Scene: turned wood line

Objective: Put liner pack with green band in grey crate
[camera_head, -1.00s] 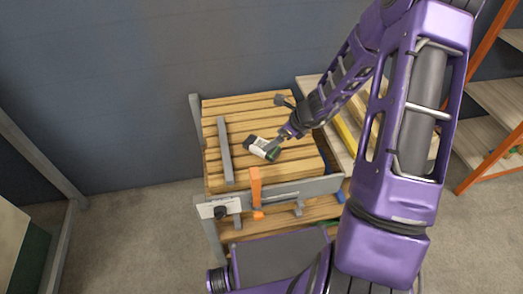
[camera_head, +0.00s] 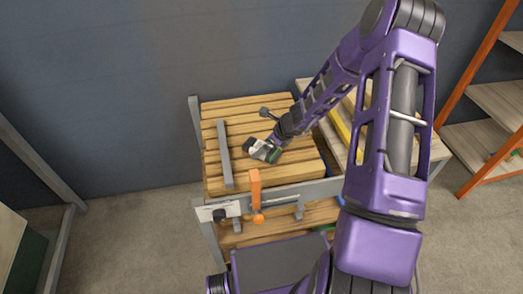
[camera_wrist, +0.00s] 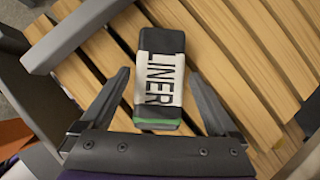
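The liner pack (camera_head: 257,148) lies on the slatted wooden bench top. In the wrist view the liner pack (camera_wrist: 161,65) is dark, with a white label reading LINER and a green band at its near end. My gripper (camera_head: 266,146) is down at the pack and partly covers it in the head view. In the wrist view my gripper (camera_wrist: 160,78) is open, with one finger on each side of the pack and a visible gap on both sides. I see no grey crate that I can make out in either view.
A grey bar (camera_head: 225,152) lies on the bench top (camera_head: 240,110) left of the pack. An orange clamp (camera_head: 255,188) stands at the bench's front edge. A wooden surface with a yellow strip (camera_head: 341,130) adjoins on the right. Shelves (camera_head: 480,92) stand far right.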

